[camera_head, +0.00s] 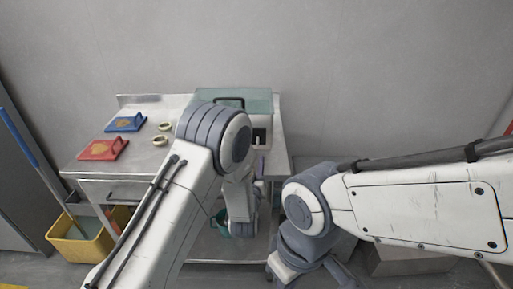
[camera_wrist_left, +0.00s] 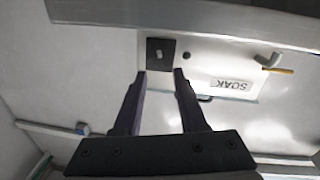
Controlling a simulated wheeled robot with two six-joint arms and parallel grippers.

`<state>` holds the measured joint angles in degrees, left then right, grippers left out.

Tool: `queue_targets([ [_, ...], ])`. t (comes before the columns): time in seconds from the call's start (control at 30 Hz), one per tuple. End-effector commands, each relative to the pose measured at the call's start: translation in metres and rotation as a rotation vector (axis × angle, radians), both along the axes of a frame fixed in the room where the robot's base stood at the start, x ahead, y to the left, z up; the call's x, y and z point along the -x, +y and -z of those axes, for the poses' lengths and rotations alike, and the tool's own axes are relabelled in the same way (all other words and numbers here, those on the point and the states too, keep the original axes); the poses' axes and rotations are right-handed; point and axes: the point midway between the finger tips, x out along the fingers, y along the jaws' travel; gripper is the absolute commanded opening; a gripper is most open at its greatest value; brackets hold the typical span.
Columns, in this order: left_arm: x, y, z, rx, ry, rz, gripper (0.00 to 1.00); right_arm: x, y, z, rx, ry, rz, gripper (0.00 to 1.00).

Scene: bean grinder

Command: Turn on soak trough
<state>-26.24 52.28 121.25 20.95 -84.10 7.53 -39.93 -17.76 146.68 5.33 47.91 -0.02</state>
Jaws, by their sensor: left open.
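The soak trough (camera_head: 258,102) is a teal-topped box at the back right of the steel table, partly hidden by my left arm. In the left wrist view, its pale front panel (camera_wrist_left: 225,65) carries an upside-down SOAK label (camera_wrist_left: 231,85). A dark square switch plate (camera_wrist_left: 161,62) with a small light knob (camera_wrist_left: 159,53) is on this panel. My left gripper (camera_wrist_left: 160,73) is open and empty, its fingertips on either side of the plate's near edge; contact cannot be told. My right arm is at the right, its gripper not visible.
A yellow bucket (camera_head: 75,245) stands on the floor at left. A spout (camera_wrist_left: 268,61) projects beside the switch.

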Motion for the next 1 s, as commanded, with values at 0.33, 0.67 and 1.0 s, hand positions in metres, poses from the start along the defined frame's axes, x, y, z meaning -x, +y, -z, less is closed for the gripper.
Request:
queue_targets([
  [0.33,-0.064,-0.006,-0.002,-0.001,0.000,0.001,0.41,0.000,0.000,-0.011,0.000,0.000,0.000,0.00],
  [0.67,-0.090,-0.010,0.000,-0.001,0.003,0.002,0.41,0.000,0.000,-0.014,0.000,0.000,0.000,0.00],
  [1.0,-0.091,-0.010,-0.001,-0.001,0.003,0.002,0.10,0.000,0.000,-0.014,0.000,0.000,0.000,0.00],
])
